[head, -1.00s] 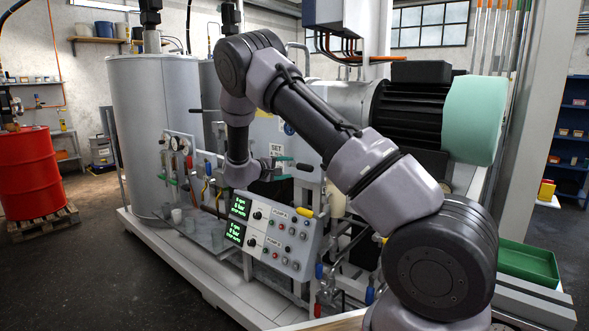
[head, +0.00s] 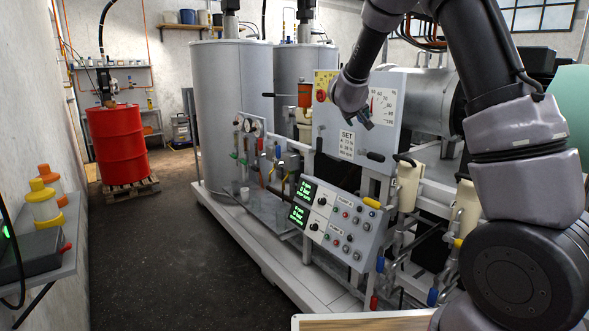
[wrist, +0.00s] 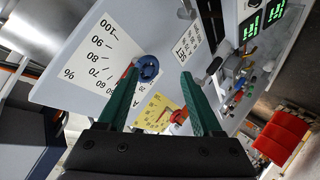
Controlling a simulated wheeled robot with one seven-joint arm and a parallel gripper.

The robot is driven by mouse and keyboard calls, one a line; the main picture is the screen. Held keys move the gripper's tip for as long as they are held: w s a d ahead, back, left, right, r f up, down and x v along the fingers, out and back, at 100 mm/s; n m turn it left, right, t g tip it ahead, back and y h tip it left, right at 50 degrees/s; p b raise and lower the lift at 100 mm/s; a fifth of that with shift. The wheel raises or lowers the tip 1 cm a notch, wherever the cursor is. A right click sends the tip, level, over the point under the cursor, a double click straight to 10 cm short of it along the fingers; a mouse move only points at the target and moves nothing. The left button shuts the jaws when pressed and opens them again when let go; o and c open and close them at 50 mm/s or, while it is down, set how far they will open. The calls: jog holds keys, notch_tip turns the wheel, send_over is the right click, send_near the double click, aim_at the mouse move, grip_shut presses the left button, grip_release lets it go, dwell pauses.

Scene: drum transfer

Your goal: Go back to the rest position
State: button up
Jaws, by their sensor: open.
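In the head view my gripper (head: 366,120) is small and partly hidden by its own wrist, in front of the white dial panel (head: 386,105) on the machine. In the wrist view its two green fingers (wrist: 160,76) stand apart with nothing held between them. The panel, with its percent scale, fills much of the wrist view (wrist: 85,60). A blue round knob (wrist: 149,68) shows beyond the fingertips; I cannot tell how far away it is. My arm is raised and bent on the right of the head view.
The control box (head: 338,222) with green displays juts out below the panel. A red drum (head: 118,145) stands on a pallet (head: 130,188) at the back left. A wall shelf (head: 50,250) with yellow-capped items is at the left. The dark floor between is clear.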

jog(key=s+a+r+m+y, duration=0.1)
jog(key=s+r+m+y, duration=0.2)
jog(key=s+r+y, duration=0.8)
jog(key=s+d+f+m+g+h, duration=0.1)
jog(key=s+m+g+h, duration=0.1)
jog(key=s, duration=1.4)
jog(key=s+d+f+m+g+h, duration=0.1)
jog(key=s+m+g+h, duration=0.1)
jog(key=s, duration=1.4)
jog(key=shift+d+g, duration=0.35)
jog(key=shift+g, duration=0.05)
